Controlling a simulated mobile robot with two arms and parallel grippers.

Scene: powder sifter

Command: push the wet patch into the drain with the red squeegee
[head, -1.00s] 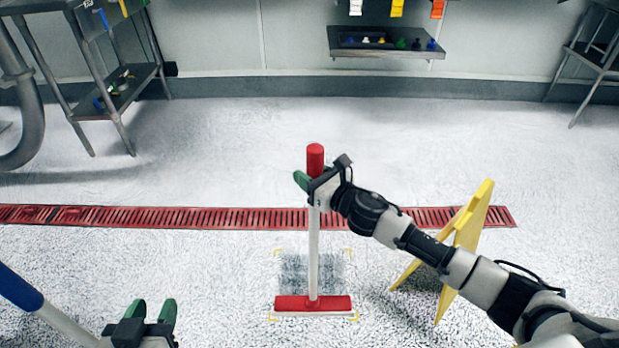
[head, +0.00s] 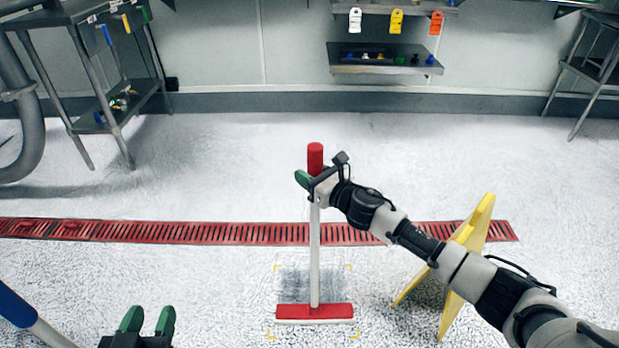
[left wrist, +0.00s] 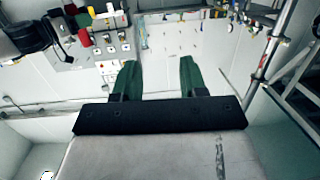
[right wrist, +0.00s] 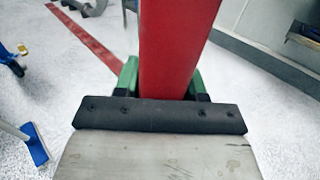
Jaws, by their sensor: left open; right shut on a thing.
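The red squeegee stands upright, with its red head (head: 314,312) on the floor at the near edge of the wet patch. My right gripper (head: 312,184) is shut on the red grip (right wrist: 175,45) at the top of its white handle. The grey wet patch (head: 292,284) lies between yellow corner marks, just beyond the head and partly behind the handle. The red slotted drain (head: 200,231) runs across the floor beyond the patch. My left gripper (head: 146,321) is open and empty at the lower left; its green fingers show apart in the left wrist view (left wrist: 156,78).
A yellow folding floor sign (head: 472,240) stands right of the patch, behind my right arm. A blue-and-white pole (head: 22,312) is at the lower left. Metal racks and a wall shelf (head: 385,66) line the back. The floor between patch and drain is clear.

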